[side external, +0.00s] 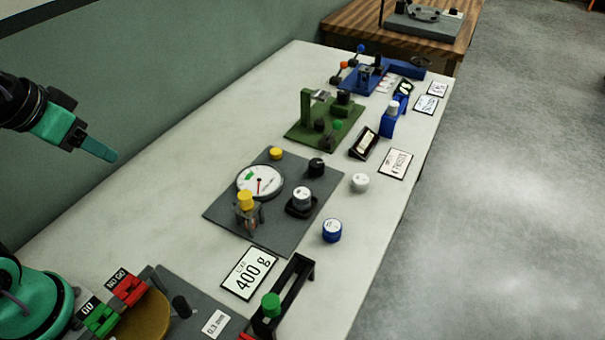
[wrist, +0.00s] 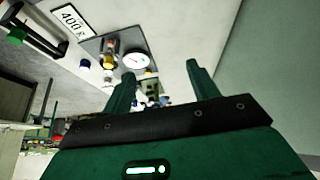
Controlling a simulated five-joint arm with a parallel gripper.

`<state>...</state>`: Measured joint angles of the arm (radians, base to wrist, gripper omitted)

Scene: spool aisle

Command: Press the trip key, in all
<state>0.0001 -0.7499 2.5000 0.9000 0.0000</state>
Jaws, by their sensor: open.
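My gripper (side external: 112,156) is raised over the left side of the bench, near the wall and apart from everything on the bench. In the wrist view my gripper (wrist: 160,69) has its two fingers spread with nothing between them. No part is clearly marked as the trip key, and I cannot tell which it is. The dial (wrist: 137,61) also shows in the wrist view.
A "400 g" card (side external: 249,273) lies before the plate. A black stand with a green knob (side external: 271,305) is at the front. A blue-sided pot (side external: 332,230) and a white pot (side external: 360,182) stand right. Green (side external: 304,135) and blue fixtures (side external: 352,82) stand farther back. The bench's left strip is clear.

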